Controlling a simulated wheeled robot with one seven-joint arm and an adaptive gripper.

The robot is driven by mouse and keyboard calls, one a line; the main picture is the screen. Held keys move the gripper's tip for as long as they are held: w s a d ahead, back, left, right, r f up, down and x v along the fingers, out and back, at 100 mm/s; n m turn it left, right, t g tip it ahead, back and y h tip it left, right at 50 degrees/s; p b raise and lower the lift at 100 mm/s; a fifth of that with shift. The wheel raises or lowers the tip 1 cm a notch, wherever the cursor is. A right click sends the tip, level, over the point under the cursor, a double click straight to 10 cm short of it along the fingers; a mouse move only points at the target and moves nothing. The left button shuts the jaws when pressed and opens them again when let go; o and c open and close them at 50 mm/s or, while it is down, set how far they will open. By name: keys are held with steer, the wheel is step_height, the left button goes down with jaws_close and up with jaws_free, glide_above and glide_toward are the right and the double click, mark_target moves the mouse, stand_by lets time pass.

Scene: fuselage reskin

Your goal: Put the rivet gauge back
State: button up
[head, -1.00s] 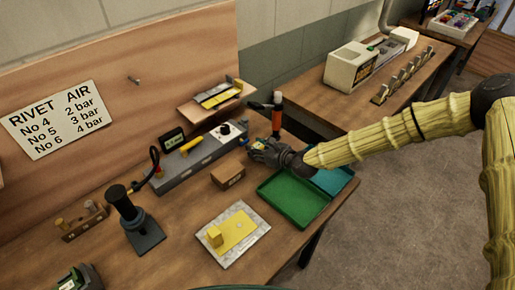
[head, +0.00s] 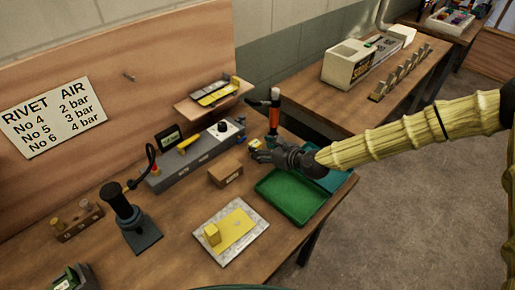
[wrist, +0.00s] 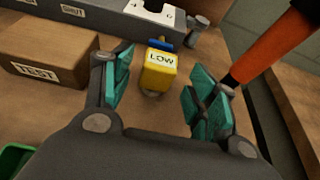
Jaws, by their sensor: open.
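A small yellow block labelled LOW (wrist: 158,72), with a blue part at its top, stands on the bench between and beyond my fingertips in the wrist view. It also shows as a small yellow patch (head: 255,143) at my fingers in the head view. My gripper (wrist: 160,88) is open, its teal finger pads apart on either side of the block, with nothing gripped. In the head view my gripper (head: 257,152) is low over the bench behind the green tray. No label in view reads rivet gauge, so I cannot tell which object it is.
An orange-handled tool (head: 274,108) stands close to the right of my fingers. A brown TEST box (head: 226,174) is to the left. A green tray (head: 290,217) lies in front. A grey unit (head: 190,165) and a small shelf (head: 187,110) are behind.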

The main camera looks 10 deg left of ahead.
steer(key=shift+b+v, duration=1.05)
steer(key=shift+v, duration=2.7)
steer(key=shift+r, duration=0.1)
